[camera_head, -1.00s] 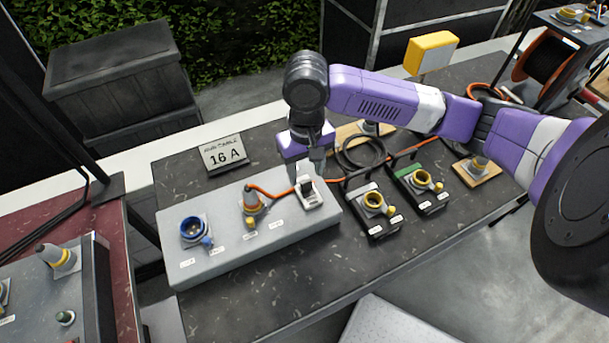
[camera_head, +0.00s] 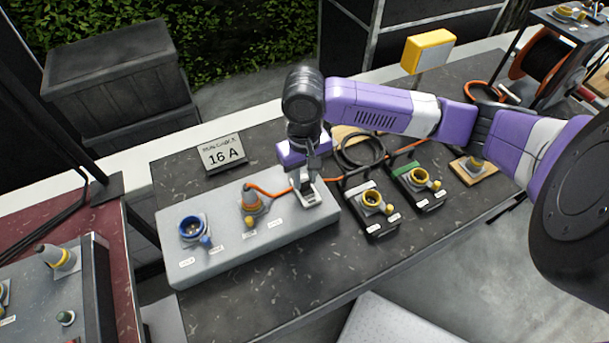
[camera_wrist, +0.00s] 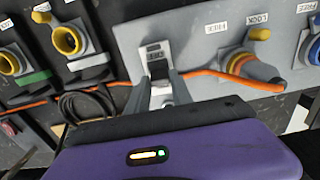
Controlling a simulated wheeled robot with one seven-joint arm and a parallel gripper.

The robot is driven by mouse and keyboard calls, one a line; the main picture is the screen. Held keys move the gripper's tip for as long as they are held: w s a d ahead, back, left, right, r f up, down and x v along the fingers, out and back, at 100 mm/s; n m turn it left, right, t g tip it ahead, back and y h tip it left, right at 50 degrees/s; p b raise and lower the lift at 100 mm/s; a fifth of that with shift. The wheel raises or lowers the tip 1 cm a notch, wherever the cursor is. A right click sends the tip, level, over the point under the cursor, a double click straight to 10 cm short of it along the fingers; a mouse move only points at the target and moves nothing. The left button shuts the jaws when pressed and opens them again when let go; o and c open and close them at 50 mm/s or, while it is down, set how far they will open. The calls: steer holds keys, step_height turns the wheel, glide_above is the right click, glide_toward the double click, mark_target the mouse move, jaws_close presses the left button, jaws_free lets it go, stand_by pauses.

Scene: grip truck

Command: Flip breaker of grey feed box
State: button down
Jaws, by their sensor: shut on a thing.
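The grey feed box (camera_head: 240,248) lies on the dark table. Its breaker (camera_head: 312,197) is a pale plate with a dark switch at the box's right end. In the wrist view the breaker (camera_wrist: 153,48) shows a label that seems to read OFF. My gripper (camera_head: 304,182) is down at the breaker, shut on its dark lever (camera_wrist: 158,69). In the wrist view the fingers of my gripper (camera_wrist: 160,85) sit on both sides of the lever. The fingers and wrist partly hide the lever in the head view.
An orange cable runs from the orange plug (camera_head: 251,203) on the box, behind my gripper. A blue socket (camera_head: 192,229) is at the box's left. Two dark boxes with yellow sockets (camera_head: 371,199) stand close on the right. A "16 A" sign (camera_head: 222,154) stands behind.

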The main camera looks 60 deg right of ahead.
steer(key=shift+w+d+r+g+p, duration=0.15)
steer(key=shift+w+g+p, duration=0.15)
steer(key=shift+p, duration=0.35)
steer(key=shift+w+d+g+y+p, duration=0.1)
steer(key=shift+g+y+p, duration=0.2)
steer(key=shift+g+y, duration=0.1)
steer(key=shift+w+d+f+g+y, duration=0.25)
steer(key=shift+g+y, duration=0.15)
steer(key=shift+g, duration=0.1)
steer(key=shift+w+d+f+g+y, duration=0.1)
steer(key=shift+w+f+g+y, duration=0.1)
steer(key=shift+g+y, duration=0.25)
steer(key=c, duration=1.1)
jaws_free()
steer(key=shift+r, duration=0.1)
steer(key=shift+v, duration=3.8)
